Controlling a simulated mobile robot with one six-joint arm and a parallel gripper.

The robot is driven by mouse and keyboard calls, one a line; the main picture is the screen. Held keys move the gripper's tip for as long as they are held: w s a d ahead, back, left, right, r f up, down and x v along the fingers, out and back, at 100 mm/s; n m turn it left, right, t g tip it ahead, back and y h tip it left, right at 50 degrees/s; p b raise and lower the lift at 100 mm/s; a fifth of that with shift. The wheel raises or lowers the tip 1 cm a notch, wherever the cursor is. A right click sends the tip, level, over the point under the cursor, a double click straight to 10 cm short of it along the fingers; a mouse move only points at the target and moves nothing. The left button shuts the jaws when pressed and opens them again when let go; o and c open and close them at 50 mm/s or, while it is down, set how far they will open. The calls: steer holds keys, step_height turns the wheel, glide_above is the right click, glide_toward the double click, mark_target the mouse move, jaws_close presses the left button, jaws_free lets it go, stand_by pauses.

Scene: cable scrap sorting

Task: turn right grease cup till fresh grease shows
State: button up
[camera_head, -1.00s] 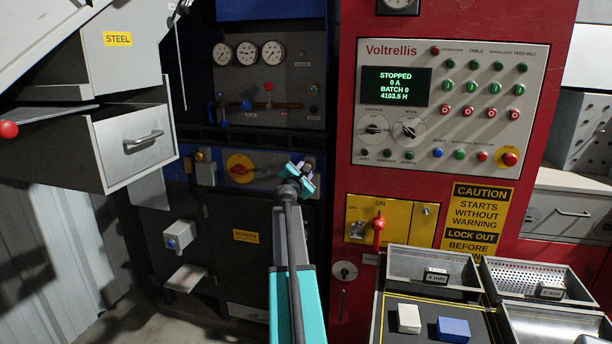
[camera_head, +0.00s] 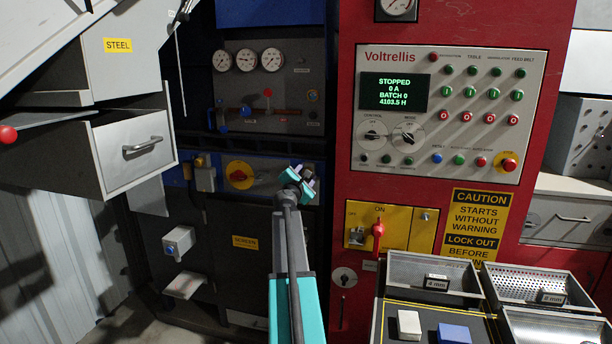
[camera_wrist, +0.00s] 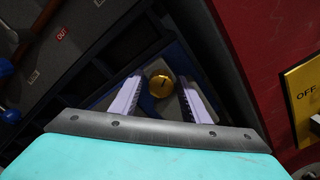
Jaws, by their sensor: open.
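The right grease cup (camera_wrist: 160,86) shows in the wrist view as a round brass-coloured cap with a dark line across its face. It lies between the two fingers of my gripper (camera_wrist: 160,79), with a gap on each side. My gripper is open and neither finger appears to touch the cap. In the head view my gripper (camera_head: 298,182) is in front of the right end of the blue panel strip and hides the cup. A second small brass cap (camera_head: 200,161) shows at the strip's left end. I cannot make out any grease.
The red cabinet (camera_head: 345,150) stands close on the right, with a red-handled switch on a yellow plate (camera_head: 377,232). The STEEL drawer unit (camera_head: 130,150) juts out at the left.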

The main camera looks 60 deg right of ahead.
steer(key=shift+s+a+f, duration=0.1)
steer(key=shift+a+f, duration=0.05)
steer(key=shift+f, duration=0.25)
steer(key=v, duration=0.7)
steer(key=shift+a+r, duration=0.35)
steer(key=shift+r, duration=0.05)
stand_by(0.4)
